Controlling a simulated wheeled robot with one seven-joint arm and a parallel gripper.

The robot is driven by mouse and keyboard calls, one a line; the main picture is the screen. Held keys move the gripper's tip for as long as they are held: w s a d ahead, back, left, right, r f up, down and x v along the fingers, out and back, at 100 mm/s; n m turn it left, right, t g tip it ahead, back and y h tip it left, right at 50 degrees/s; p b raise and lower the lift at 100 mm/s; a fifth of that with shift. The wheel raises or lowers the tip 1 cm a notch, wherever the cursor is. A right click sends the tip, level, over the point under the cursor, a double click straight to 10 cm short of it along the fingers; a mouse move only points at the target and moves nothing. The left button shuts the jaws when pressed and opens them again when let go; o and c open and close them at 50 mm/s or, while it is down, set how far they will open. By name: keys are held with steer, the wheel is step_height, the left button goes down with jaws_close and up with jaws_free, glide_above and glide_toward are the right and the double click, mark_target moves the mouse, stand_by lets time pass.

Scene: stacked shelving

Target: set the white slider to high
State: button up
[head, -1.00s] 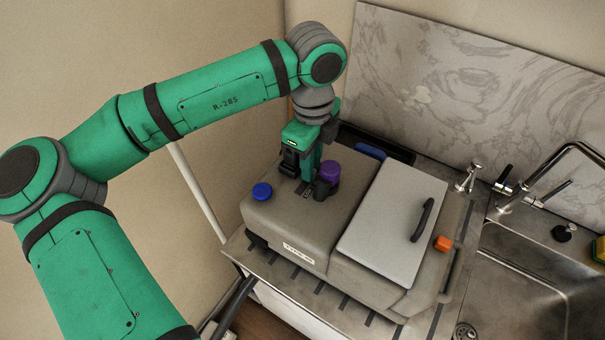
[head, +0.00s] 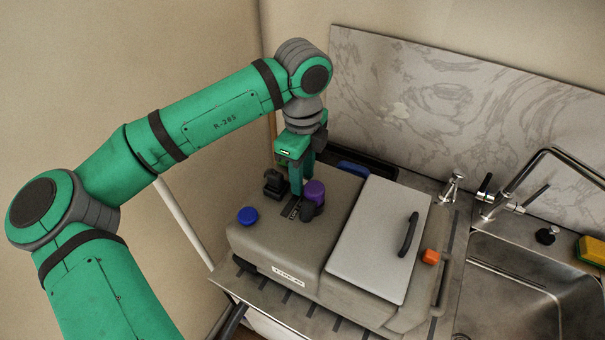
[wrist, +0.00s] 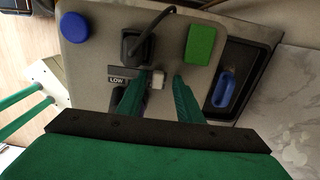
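The white slider (wrist: 157,79) shows in the wrist view, to the right of the word LOW on a dark label strip (wrist: 117,81). The rest of the strip is partly hidden by a finger. My gripper (wrist: 163,76) is open, with a green finger on each side of the slider in that view. A gap shows between the slider and the right finger; I cannot tell whether the left finger touches it. In the head view my gripper (head: 299,193) points down at the top of the grey box (head: 260,245), and the slider cannot be made out.
A black plug with a cable (wrist: 136,45), a green block (wrist: 200,45) and a blue knob (wrist: 75,27) are close by. A purple knob (head: 315,190) stands beside the fingers. A light lid with a handle (head: 408,235) and a sink (head: 515,285) lie to the right.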

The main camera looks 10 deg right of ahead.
step_height(320, 180, up, 11)
stand_by(0.5)
steer(key=shift+f, duration=0.15)
